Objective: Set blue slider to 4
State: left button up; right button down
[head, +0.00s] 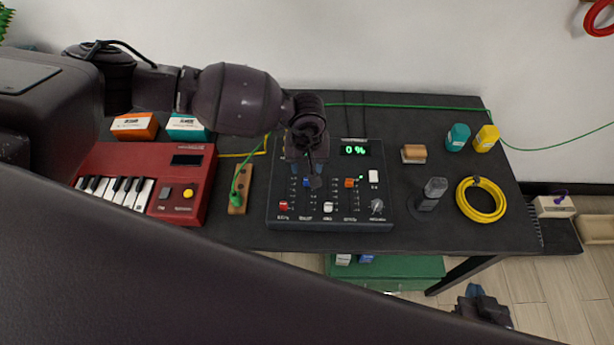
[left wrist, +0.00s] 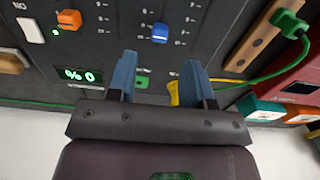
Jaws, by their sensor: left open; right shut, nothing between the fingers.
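The control panel (head: 330,218) is a dark box on the table, with several sliders and a green display (head: 354,150) reading 0 %. The blue slider (head: 307,182) sits part way along its slot, partly covered by my left gripper (head: 309,166) in the head view. In the left wrist view, the blue slider (left wrist: 160,33) lies just beyond the fingertips of my open left gripper (left wrist: 159,62), apart from them. The scale numbers beside it are too small to read surely. My right gripper (head: 476,292) is low at the right, in front of the table, shut and empty.
A wooden strip with a green plug (head: 236,200) and a red keyboard (head: 150,160) stand left.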

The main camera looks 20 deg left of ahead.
aim_at(307, 182)
pick_arm(q)
jog(key=shift+f, duration=3.2)
jog(key=shift+c, duration=0.2)
grip_shut()
